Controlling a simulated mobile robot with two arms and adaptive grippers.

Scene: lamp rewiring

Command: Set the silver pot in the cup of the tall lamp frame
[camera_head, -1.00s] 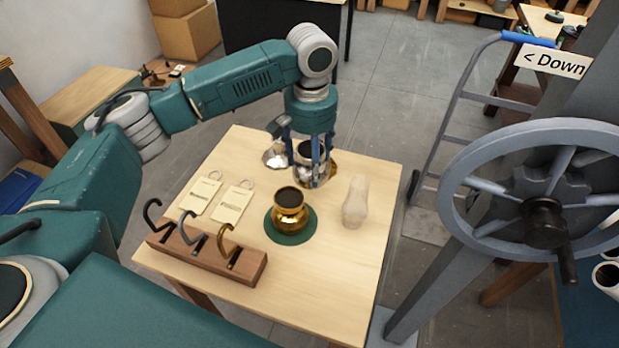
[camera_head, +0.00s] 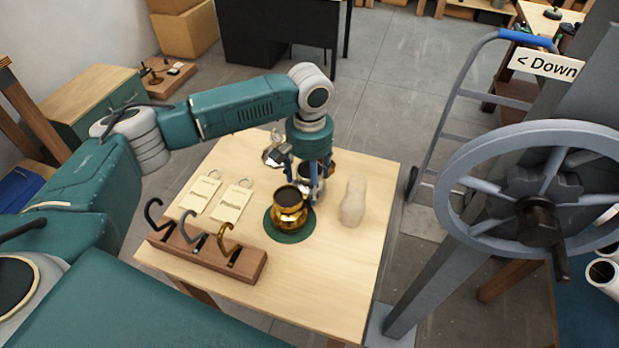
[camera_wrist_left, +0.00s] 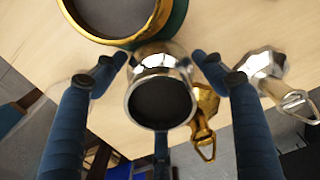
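The silver pot (camera_wrist_left: 160,63) is a small shiny vessel with a dark open top, seen between my left gripper's fingers in the left wrist view. My left gripper (camera_head: 305,192) is low over the wooden table, just behind the gold pot (camera_head: 289,212). In the left wrist view the blue fingertips (camera_wrist_left: 162,62) are on both sides of the silver pot, very close to its belly. I cannot tell whether they touch it. In the head view the fingers partly hide the silver pot. I cannot make out the tall lamp frame. My right gripper is not in view.
The gold pot stands on a green round mat (camera_head: 288,239) close to the silver pot. A silver fitting (camera_wrist_left: 266,66) and a gold fitting (camera_wrist_left: 204,108) lie nearby. Two tags (camera_head: 232,205), a hook rack (camera_head: 205,252) and a pale wrapped object (camera_head: 352,203) are on the table (camera_head: 330,290). The table's front right is clear.

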